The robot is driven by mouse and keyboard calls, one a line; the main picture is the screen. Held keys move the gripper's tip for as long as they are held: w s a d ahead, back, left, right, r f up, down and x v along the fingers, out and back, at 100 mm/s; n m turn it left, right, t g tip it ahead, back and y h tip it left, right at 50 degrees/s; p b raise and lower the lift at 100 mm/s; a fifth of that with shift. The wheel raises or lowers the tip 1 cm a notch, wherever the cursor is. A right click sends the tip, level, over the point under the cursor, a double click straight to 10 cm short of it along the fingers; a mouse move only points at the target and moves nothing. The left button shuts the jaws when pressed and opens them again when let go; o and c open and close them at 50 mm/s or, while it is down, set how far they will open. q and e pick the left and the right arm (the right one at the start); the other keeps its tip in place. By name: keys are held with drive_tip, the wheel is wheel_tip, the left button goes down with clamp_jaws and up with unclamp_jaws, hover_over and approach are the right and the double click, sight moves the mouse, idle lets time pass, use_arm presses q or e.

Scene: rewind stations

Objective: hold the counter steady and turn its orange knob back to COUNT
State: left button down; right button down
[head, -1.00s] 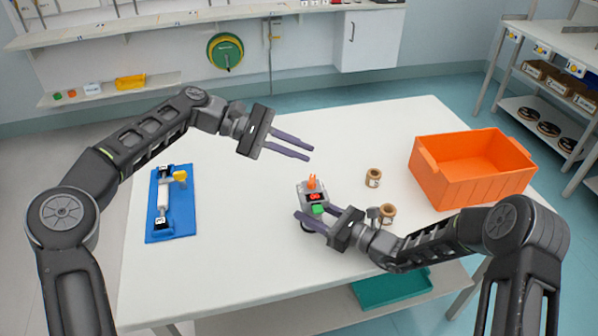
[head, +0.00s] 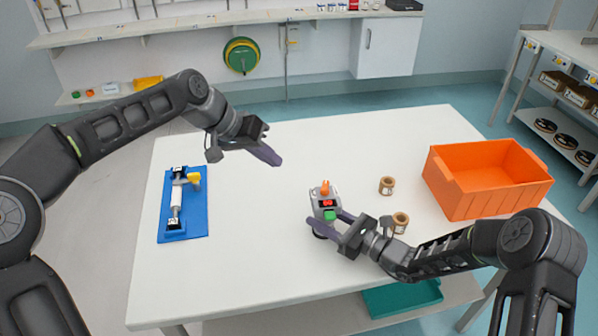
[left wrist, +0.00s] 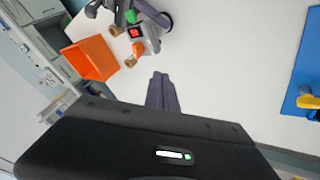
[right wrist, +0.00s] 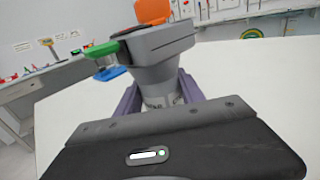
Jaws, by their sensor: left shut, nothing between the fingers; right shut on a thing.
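The counter (head: 322,208) is a grey device standing on the white table, with an orange knob (head: 325,187) on top, a red display and a green button. My right gripper (head: 325,222) is shut on the counter, its fingers on either side of the lower body. In the right wrist view the counter (right wrist: 160,45) sits between the fingers, the orange knob above it. My left gripper (head: 274,157) is shut and empty, above the table to the upper left of the counter. In the left wrist view its fingers (left wrist: 162,78) are together, apart from the orange knob (left wrist: 138,49).
Two small brown spools (head: 387,186) (head: 400,222) stand to the right of the counter. An orange bin (head: 480,200) sits on the right side of the table. A blue board (head: 199,222) with a white roller lies at the left. The table between board and counter is clear.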

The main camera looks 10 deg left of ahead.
use_arm(q)
approach(312, 191)
drive_tip(key=w+f, duration=0.3)
drive_tip(key=f, duration=0.1)
drive_tip(key=shift+w+d+f, duration=0.1)
drive_tip(key=shift+d+f, duration=0.05)
drive_tip(key=shift+d, duration=2.4)
